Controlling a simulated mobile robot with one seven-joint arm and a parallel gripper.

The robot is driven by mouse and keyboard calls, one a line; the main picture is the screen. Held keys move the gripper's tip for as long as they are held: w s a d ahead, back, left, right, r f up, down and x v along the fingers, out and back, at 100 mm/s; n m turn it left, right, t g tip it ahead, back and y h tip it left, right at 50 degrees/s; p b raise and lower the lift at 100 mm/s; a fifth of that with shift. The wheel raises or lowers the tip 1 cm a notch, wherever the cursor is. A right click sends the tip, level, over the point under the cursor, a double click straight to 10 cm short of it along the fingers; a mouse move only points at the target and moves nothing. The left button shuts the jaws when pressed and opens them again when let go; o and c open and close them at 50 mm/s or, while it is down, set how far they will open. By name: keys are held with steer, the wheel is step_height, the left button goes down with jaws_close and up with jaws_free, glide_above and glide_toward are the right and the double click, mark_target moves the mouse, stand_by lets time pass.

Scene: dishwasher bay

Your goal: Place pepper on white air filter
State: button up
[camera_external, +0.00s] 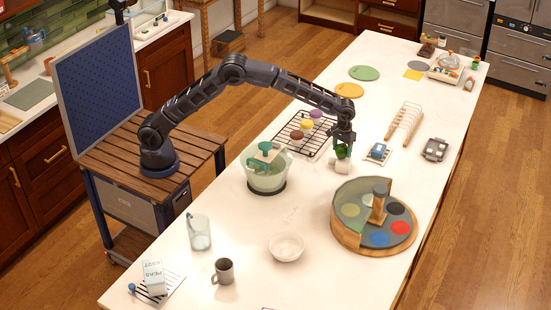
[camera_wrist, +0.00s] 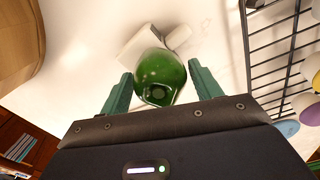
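The green pepper (camera_external: 341,152) is just under my gripper (camera_external: 342,143). In the wrist view the pepper (camera_wrist: 160,77) lies between the two green fingers of my gripper (camera_wrist: 159,82). The fingers are spread, with narrow gaps showing beside the pepper, so my gripper looks open around it. A small white object (camera_external: 341,167), likely the white air filter, is directly below the pepper on the counter. It also shows in the wrist view (camera_wrist: 136,45), partly hidden behind the pepper. The pepper appears to be on or just above it; I cannot tell contact.
A black wire rack (camera_external: 297,143) with coloured round items is just left of my gripper. A blue-topped item (camera_external: 378,151) and a wooden rack (camera_external: 404,124) are to the right. A round divided tray (camera_external: 347,237) and a pale green pot (camera_external: 266,181) are nearer the camera.

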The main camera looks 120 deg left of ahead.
mark_target(342, 147)
steer(key=shift+o, duration=0.9)
step_height(342, 147, up, 12)
steer(key=s+d+r+m+t, duration=0.1)
steer(key=s+d+r+m, duration=0.3)
steer(key=s+d+r, duration=0.85)
steer(key=s+d+r+m+t, duration=0.1)
steer(key=s+d+r+m, duration=0.15)
steer(key=s+d, duration=0.35)
steer(key=s+d+r+m, duration=0.1)
steer(key=s+d+r, duration=0.2)
steer(key=s, duration=0.5)
steer(key=s+d+f+m+t, duration=0.1)
steer(key=s+d+f+m, duration=0.1)
steer(key=s, duration=0.8)
steer(key=s+d+f+m, duration=0.3)
steer(key=s+d, duration=0.3)
steer(key=s, duration=0.4)
steer(key=s+d+f+m+t, duration=0.1)
steer(key=s+d+f, duration=0.3)
steer(key=s, duration=0.6)
steer(key=shift+f+m+t, duration=0.3)
steer(key=shift+f+m, duration=0.1)
steer(key=shift+m, duration=0.35)
